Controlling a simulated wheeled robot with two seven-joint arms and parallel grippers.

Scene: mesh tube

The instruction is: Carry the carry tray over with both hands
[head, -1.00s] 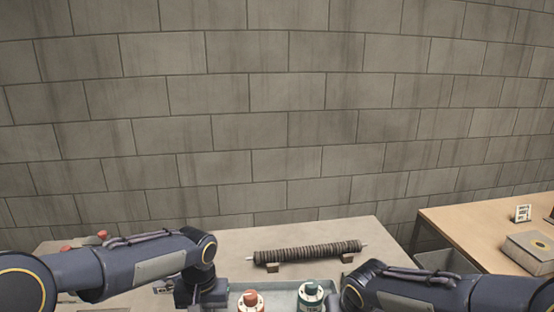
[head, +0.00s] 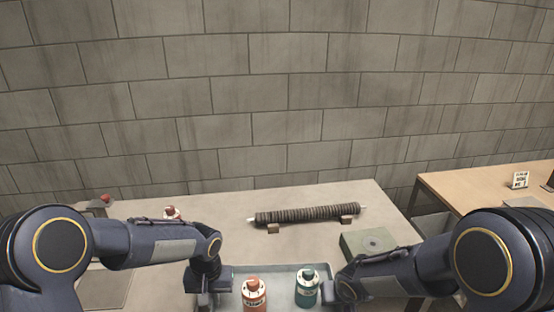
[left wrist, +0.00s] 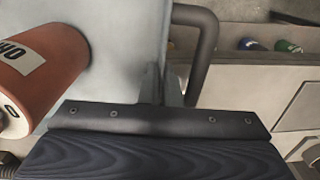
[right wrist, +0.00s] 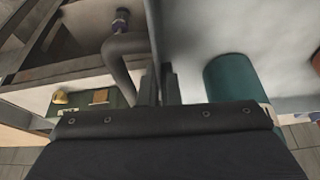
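The carry tray (head: 293,268) is a shallow light blue-grey tray at the bottom middle of the head view, its near part cut off. An orange bottle (head: 255,294) and a teal bottle (head: 306,288) stand in it. My left gripper (left wrist: 163,85) is at the tray's left side, its fingers close together on the side wall beside a dark bent handle (left wrist: 208,45). My right gripper (right wrist: 160,84) is likewise at the right side wall beside another bent handle (right wrist: 125,50). The fingertips are partly hidden. I cannot tell whether the tray touches the table.
A dark ribbed tube (head: 307,213) lies across two small blocks on the grey table (head: 235,203), behind the tray. A green box (head: 377,242) stands right of it, near my right arm. A wooden table (head: 470,185) is at the right. A block wall closes the back.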

